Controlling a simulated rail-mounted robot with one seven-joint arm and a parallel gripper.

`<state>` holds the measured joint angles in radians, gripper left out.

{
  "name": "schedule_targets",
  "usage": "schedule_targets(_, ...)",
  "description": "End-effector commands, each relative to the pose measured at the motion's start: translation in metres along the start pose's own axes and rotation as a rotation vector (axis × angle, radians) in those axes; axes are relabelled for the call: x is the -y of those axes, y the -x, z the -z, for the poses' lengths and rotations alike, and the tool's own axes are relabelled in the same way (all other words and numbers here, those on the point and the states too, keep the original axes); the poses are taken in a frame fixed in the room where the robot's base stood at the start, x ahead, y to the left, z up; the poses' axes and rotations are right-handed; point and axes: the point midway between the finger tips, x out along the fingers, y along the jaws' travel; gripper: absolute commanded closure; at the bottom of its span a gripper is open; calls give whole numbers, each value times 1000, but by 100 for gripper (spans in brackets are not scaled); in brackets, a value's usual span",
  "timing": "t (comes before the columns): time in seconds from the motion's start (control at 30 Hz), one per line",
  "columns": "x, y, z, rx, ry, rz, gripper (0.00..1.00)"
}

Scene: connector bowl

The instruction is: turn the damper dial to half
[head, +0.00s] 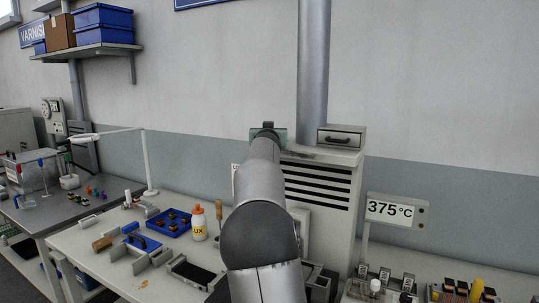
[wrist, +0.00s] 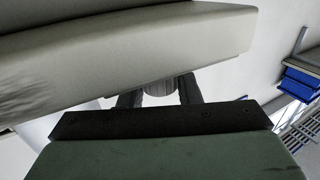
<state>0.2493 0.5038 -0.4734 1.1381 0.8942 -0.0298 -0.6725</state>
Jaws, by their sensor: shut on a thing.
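In the wrist view, my gripper (wrist: 160,98) has its two dark fingers on either side of a grey, ribbed round knob, which I take for the damper dial (wrist: 160,88). The gripper is shut on it. Only a small part of the dial shows, so its pointer and any scale marks are hidden. In the head view, my gripper (head: 268,128) is at the upper left of the pale vented cabinet (head: 322,185). My own arm covers the fingertips and the dial there.
A metal pipe (head: 313,75) rises behind the cabinet, beside a small drawer box (head: 341,137). A 375 °C sign (head: 390,210) stands at right. The bench holds a glue bottle (head: 198,222) and blue tray (head: 168,222). A large pale surface (wrist: 150,50) lies close above the fingers.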

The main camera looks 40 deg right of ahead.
Motion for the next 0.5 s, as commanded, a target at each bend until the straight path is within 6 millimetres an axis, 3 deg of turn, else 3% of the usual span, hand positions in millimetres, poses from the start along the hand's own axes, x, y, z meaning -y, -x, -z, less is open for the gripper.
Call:
schedule_targets(0.03,-4,0,-13,-2,-2,24,92)
schedule_targets(0.5,-1,-1,-5,2,-1,189,92)
